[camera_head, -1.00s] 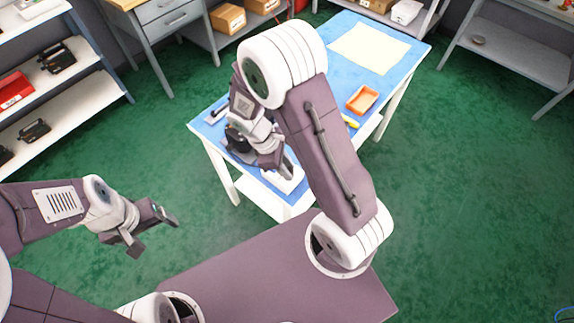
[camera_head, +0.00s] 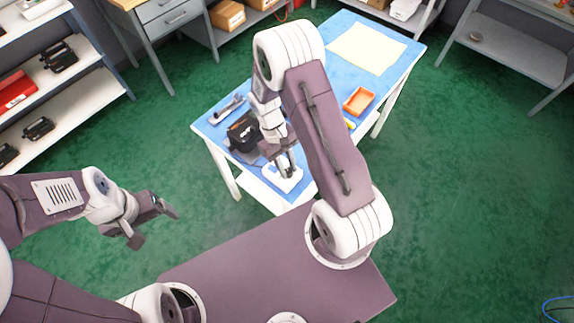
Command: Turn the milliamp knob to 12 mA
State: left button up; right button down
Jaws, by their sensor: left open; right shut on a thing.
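A small white box (camera_head: 283,182) lies on the blue-topped table near its front edge. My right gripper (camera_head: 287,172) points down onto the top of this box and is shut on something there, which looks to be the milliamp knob. The knob, its scale and its pointer are hidden or too small to read. A black device (camera_head: 241,131) stands on the table just left of my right wrist. My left gripper (camera_head: 155,226) is open and empty, well away from the table at the left.
The table (camera_head: 402,62) also holds an orange tray (camera_head: 358,101), a yellow item partly behind my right arm, a grey tool (camera_head: 227,109) and a cream sheet (camera_head: 367,49). Shelves (camera_head: 75,95) stand at the left. Green floor right of the table is clear.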

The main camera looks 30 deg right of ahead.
jog(key=shift+m, duration=0.4)
jog(key=c, duration=1.2)
grip_release()
jog(key=shift+o, duration=0.2)
jog(key=v, duration=0.9)
jog(key=shift+d+r, duration=0.1)
